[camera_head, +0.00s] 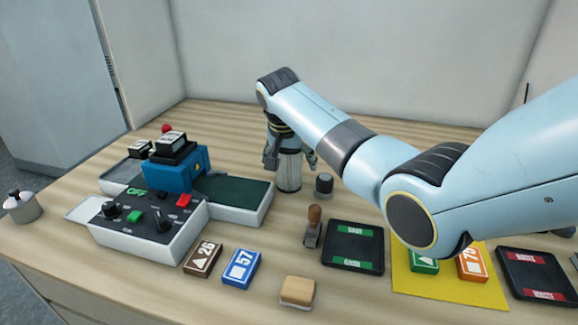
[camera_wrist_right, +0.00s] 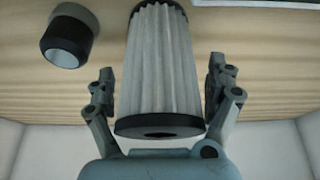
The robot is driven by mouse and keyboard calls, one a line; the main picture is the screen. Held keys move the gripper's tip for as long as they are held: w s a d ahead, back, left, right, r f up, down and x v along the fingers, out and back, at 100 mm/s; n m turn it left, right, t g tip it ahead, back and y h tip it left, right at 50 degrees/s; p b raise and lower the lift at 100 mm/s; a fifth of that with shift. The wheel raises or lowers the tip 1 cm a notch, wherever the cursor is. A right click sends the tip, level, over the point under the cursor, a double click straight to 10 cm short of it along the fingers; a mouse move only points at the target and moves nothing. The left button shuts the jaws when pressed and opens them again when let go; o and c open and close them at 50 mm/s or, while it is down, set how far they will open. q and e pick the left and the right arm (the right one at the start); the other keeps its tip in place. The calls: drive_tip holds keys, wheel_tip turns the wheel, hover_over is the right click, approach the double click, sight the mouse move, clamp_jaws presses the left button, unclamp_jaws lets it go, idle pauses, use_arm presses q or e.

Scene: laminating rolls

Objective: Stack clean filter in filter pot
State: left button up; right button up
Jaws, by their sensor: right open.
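A pleated grey-white filter (camera_head: 289,172) with dark end caps stands upright on the table beyond the laminating machine. In the right wrist view the filter (camera_wrist_right: 162,65) fills the space between the fingers, with one capped end facing the palm. My right gripper (camera_head: 289,152) is over the filter from above, one finger on each side. In the right wrist view the gripper (camera_wrist_right: 160,95) is open, with a gap between each finger and the filter. I cannot tell which thing is the filter pot. My left gripper is not in view.
A short dark cylinder (camera_head: 323,184) stands close right of the filter; it also shows in the wrist view (camera_wrist_right: 68,38). A control box (camera_head: 150,243), a green-topped tray (camera_head: 236,194), a stamp (camera_head: 313,227) and a black tray (camera_head: 353,246) are nearer. A metal canister (camera_head: 22,207) is far left.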

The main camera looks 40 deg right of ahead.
drive_tip(key=shift+s, duration=0.1)
drive_tip(key=c, duration=1.3)
drive_tip(key=shift+r, duration=0.1)
